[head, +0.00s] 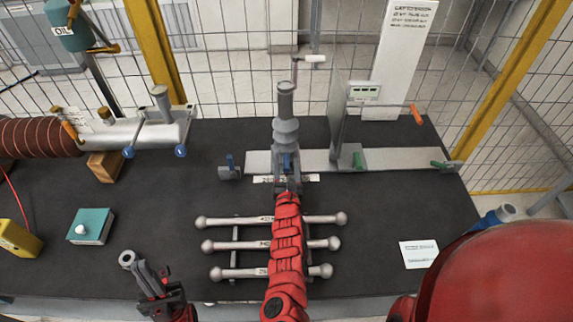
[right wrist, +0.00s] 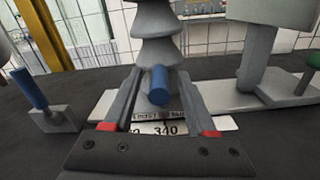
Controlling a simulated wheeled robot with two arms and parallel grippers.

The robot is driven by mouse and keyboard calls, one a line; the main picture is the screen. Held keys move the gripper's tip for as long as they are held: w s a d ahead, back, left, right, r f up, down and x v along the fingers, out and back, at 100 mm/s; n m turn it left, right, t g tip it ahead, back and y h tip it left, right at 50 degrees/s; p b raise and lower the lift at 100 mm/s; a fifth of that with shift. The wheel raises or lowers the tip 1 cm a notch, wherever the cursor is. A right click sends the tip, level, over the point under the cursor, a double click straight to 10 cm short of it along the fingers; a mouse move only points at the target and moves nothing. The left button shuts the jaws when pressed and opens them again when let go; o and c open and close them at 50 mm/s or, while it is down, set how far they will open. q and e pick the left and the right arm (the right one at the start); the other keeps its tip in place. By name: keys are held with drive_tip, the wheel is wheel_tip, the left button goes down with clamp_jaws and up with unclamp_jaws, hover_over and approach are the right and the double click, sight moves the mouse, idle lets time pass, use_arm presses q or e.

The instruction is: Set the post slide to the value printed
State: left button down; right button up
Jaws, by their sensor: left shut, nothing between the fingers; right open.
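A grey ribbed post (head: 286,130) stands on a pale flat rail (head: 400,158), and it also shows in the right wrist view (right wrist: 158,50). A blue cylindrical knob (right wrist: 158,86) sticks out at the foot of the post. My right gripper (head: 287,178) is open, its fingers on either side of this knob; I cannot tell whether they touch it. Below the knob, a white scale strip (right wrist: 165,127) shows "340" and partly hidden print. My left gripper (head: 142,272) is shut and empty over the front left of the table, away from the post.
An upright plate with a small display (head: 364,92) and orange handle stands right of the post. Several ball-ended rods (head: 330,218) lie under my right arm. A teal box (head: 91,227) sits left. A printed card (head: 419,254) lies right. A printed white panel (head: 400,60) stands behind.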

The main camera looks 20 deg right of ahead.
clamp_jaws()
idle(1.4)
